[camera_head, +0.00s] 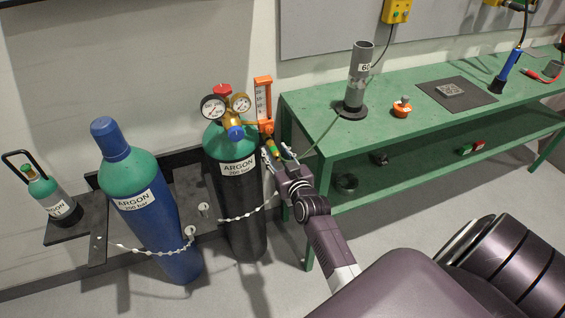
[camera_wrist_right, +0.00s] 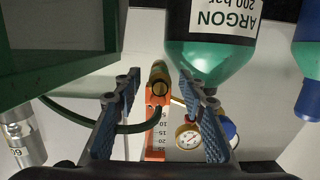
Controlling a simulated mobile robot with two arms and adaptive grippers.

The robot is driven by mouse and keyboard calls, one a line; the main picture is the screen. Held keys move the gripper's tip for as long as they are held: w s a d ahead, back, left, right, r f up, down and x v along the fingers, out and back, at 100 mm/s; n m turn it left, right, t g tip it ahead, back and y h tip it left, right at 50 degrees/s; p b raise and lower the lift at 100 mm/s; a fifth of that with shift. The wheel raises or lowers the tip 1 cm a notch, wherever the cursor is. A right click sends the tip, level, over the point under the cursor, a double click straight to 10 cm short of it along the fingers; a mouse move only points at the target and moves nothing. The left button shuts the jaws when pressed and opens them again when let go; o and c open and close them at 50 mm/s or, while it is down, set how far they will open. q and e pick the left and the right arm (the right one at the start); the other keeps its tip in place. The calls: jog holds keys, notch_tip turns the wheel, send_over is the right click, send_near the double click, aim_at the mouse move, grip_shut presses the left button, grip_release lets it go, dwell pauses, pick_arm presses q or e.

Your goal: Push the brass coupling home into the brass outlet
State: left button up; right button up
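The brass coupling (camera_head: 272,147) is a small brass and green piece at the end of a green hose (camera_head: 322,135), beside the black argon cylinder's shoulder. In the right wrist view the coupling (camera_wrist_right: 158,87) shows between my right gripper's fingers, with a gap on each side. My right gripper (camera_head: 284,158) is open around or just short of it; I cannot tell the depth. The brass outlet cannot be made out apart from the coupling; it lies around the foot of the orange flowmeter (camera_head: 263,100). Whether the two are joined is not clear. My left gripper is not in view.
The black argon cylinder (camera_head: 240,195) carries a brass regulator with two gauges (camera_head: 213,108). A blue cylinder (camera_head: 150,215) leans at left. A green bench (camera_head: 315,105) at right holds a grey tube (camera_head: 359,75) and other items. Chains (camera_head: 240,215) hang across the cylinders.

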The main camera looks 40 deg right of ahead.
jog(key=v, duration=1.1)
jog(key=s+a+f+n+g+y, duration=0.15)
jog(key=s+a+f, duration=0.25)
jog(key=f, duration=0.7)
jog(key=s+a+f+g+y, duration=0.1)
jog(key=s+a+f+g, duration=0.25)
jog(key=f, duration=0.65)
jog(key=s+a+f+n+g+y, duration=0.1)
jog(key=s+a+f+g, duration=0.2)
jog(key=f, duration=0.8)
jog(key=s+a+f+n+g, duration=0.1)
jog(key=s+a+f+g, duration=0.1)
jog(key=s+f, duration=1)
jog(key=s+a, duration=0.1)
jog(key=s, duration=0.2)
jog(key=shift+s+g, duration=0.3)
jog(key=shift+g, duration=0.1)
jog(key=s+f+g, duration=0.1)
jog(key=s+f, duration=0.1)
jog(key=s, duration=0.4)
jog(key=s+f+n+g, duration=0.1)
jog(key=s+f, duration=0.1)
jog(key=s, duration=0.4)
jog(key=s+d+f+g, duration=0.1)
jog(key=s+f+g, duration=0.1)
jog(key=s, duration=0.4)
jog(key=shift+s+d+f+n, duration=0.1)
jog(key=shift+f+n, duration=0.15)
jog(key=shift+f, duration=0.1)
jog(key=shift+c, duration=0.2)
